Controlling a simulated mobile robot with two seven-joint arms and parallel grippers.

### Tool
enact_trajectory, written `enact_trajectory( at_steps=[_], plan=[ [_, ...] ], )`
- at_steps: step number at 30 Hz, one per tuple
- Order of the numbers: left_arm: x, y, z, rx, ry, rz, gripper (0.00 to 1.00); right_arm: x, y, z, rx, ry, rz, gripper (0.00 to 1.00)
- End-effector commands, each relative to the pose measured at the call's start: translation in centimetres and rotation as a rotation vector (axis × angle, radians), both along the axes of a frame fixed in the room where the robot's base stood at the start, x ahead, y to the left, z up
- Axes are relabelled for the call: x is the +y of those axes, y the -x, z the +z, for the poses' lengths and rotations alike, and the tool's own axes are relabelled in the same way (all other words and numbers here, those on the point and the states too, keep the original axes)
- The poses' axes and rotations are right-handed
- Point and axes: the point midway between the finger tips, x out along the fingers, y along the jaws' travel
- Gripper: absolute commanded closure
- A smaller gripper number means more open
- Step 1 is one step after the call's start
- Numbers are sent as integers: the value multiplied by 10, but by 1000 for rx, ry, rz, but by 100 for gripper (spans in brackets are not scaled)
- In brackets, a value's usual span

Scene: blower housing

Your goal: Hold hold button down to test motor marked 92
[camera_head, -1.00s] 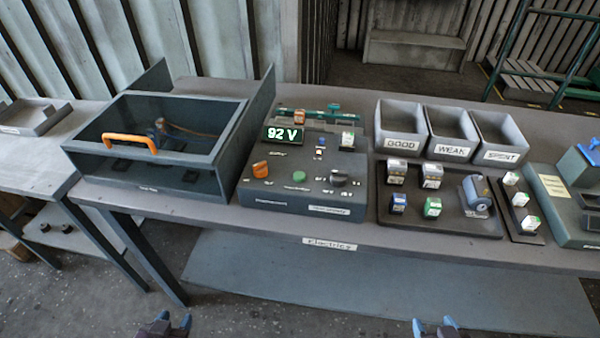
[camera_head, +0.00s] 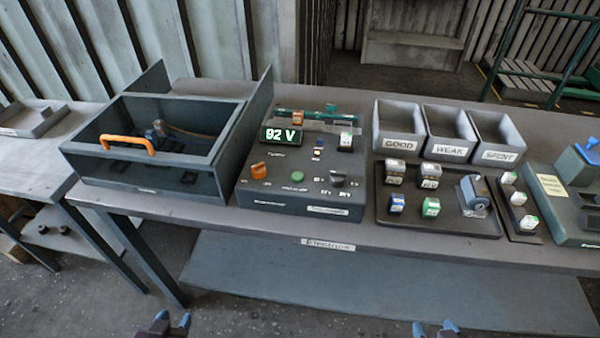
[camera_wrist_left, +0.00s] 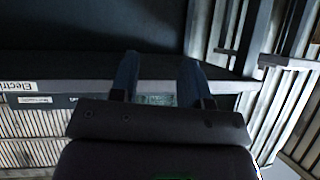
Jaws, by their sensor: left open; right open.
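A dark test panel (camera_head: 270,203) stands on the workbench in the head view. Its display (camera_head: 281,135) reads 92 V in green. On its face are an orange knob (camera_head: 258,170), a green round button (camera_head: 298,178) and a dark knob (camera_head: 338,179); the small labels are too blurred to read. A motor (camera_head: 474,194) lies in a dark tray to the right; I see no readable 92 on it. My left gripper (camera_head: 172,322) and right gripper (camera_head: 433,326) are both open and empty at the lower edge, below and in front of the bench. The left fingers (camera_wrist_left: 160,75) also show apart in the wrist view.
A dark open box with an orange handle (camera_head: 128,143) stands left of the panel. Bins marked GOOD (camera_head: 400,144), WEAK (camera_head: 451,151) and SPENT (camera_head: 500,156) stand at the back right. Several small blocks sit in the tray (camera_head: 440,224). The bench's front strip (camera_head: 200,212) is clear.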

Motion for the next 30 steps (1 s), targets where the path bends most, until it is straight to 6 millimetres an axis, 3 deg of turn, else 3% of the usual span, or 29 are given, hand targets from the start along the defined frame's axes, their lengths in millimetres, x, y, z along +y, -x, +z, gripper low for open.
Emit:
enact_trajectory(
  at_steps=[11,20,30],
  plan=[
    [0,1,0,1,0,0,57,1,-8,4,-16,0,5,40],
    [1,5,-2,10,-1,3,100,1,-6,3,-12,0,4,40],
    [1,5,-2,9,-1,3,100,0,2,-1,3,0,0,40]
  ],
)
